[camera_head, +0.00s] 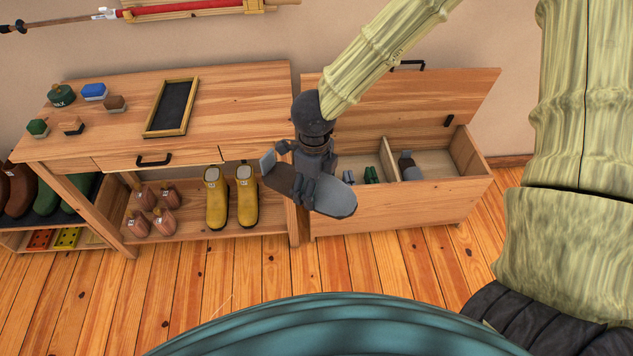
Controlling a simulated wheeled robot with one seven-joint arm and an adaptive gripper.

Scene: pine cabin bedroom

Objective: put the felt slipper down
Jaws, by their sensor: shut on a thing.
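My gripper (307,181) is shut on a grey felt slipper (335,201). It holds the slipper in the air in front of the gap between the wooden bench and the open chest. The slipper lies roughly level, its toe to the right. The gripper's fingers hide its middle. A similar grey slipper (409,166) is inside the open chest (400,205), in the right part beyond a divider (389,155).
The chest's lid (440,95) is raised; small green and grey items lie left of its divider. The bench (235,90) holds a dark framed tray (172,107) and brushes. Yellow boots (217,198) stand on its lower shelf. The front floor (400,265) is clear.

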